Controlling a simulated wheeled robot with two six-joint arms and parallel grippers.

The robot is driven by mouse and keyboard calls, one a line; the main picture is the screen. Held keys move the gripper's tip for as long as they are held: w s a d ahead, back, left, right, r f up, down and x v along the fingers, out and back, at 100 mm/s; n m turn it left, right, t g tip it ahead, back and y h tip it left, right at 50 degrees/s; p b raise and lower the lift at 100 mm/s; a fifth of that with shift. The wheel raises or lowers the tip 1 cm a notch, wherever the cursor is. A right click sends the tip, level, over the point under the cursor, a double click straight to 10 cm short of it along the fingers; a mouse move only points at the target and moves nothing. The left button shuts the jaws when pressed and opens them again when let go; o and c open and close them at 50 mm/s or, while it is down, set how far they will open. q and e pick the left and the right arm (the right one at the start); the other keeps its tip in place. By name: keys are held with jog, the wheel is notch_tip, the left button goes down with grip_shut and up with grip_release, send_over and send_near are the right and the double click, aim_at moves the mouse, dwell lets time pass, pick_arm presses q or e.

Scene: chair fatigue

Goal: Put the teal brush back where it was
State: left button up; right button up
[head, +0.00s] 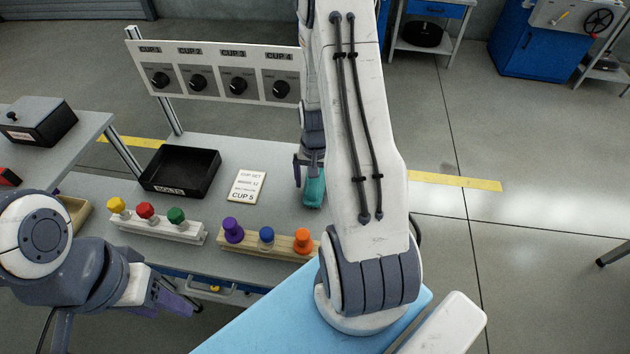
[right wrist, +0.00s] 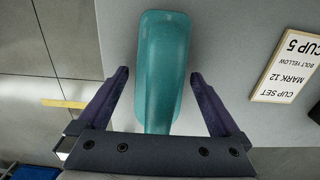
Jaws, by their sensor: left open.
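The teal brush (head: 314,190) is at the right part of the grey table, partly hidden by my right arm. In the right wrist view the teal brush (right wrist: 161,70) runs up between the fingers of my right gripper (right wrist: 158,76). Those fingers are spread, with a gap on each side of the brush. In the head view my right gripper (head: 309,163) is just behind the brush, mostly hidden by my arm. My left gripper (head: 178,299) is open and empty at the table's front edge, away from the brush.
A black tray (head: 180,172) and a cup card (head: 246,186) lie left of the brush. A white rack (head: 155,226) and a wooden rack (head: 283,246) hold coloured knobs in front. A dial panel (head: 215,75) stands behind the table.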

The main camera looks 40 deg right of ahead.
jog(key=shift+r, duration=0.5)
notch_tip(320, 180, up, 11)
jog(key=shift+r+p, duration=0.15)
jog(key=shift+p, duration=0.5)
jog(key=s+a+r+n, duration=0.1)
jog(key=a+r+n, duration=0.25)
jog(key=a, duration=0.65)
jog(key=s+a+r+n, duration=0.1)
jog(key=a+r+n, duration=0.3)
jog(key=a, duration=0.6)
jog(key=s+a+r+n+y, duration=0.1)
jog(key=s+a+r+n, duration=0.1)
jog(key=s+a+n, duration=0.7)
jog(key=s+a, duration=0.1)
jog(key=s, duration=0.4)
jog(key=shift+a+r+n, duration=0.3)
jog(key=shift+r+n, duration=0.05)
jog(key=shift+r, duration=0.05)
